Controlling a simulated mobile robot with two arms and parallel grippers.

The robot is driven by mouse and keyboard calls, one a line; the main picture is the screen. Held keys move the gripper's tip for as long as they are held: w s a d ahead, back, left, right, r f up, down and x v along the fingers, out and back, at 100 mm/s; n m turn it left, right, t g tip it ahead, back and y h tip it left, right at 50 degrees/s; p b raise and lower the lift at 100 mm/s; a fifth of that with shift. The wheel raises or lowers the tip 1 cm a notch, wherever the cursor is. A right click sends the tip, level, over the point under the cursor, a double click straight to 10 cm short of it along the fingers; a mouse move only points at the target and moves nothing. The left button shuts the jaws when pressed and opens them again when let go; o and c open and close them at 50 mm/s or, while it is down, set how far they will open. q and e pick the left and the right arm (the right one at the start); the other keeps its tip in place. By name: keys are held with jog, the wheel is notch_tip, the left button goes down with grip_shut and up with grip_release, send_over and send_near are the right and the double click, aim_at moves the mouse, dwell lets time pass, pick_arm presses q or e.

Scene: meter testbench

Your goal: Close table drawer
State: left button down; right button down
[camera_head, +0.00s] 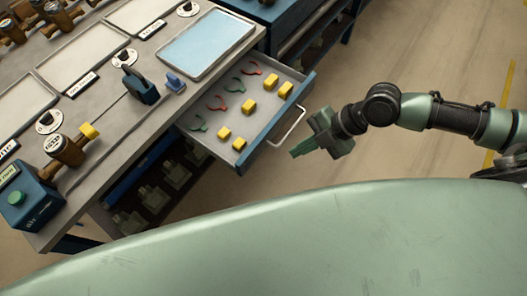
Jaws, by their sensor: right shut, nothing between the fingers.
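The table drawer (266,138) stands pulled out from the workbench (101,117). It has a blue front with a pale metal handle (291,129), and inside lie several yellow blocks and several red and green curved pieces. My right gripper (295,153) is shut and empty. In the picture it is just right of and below the handle, with a small gap between them. My left gripper is not in view.
On the bench top are a light blue tray (208,44), grey trays, brass meters (65,150) and a blue box with a green button (28,199). Shelves below the bench hold green parts.

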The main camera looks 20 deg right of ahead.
jog(key=p, duration=0.3)
send_near(254, 160)
notch_tip(254, 160, down, 3)
jog(key=s, duration=0.3)
jog(key=w+a, duration=0.1)
jog(key=w+a+f+p, duration=0.1)
jog(key=w, duration=0.1)
jog(key=shift+w+a+p, duration=0.3)
jog(key=shift+a, duration=0.05)
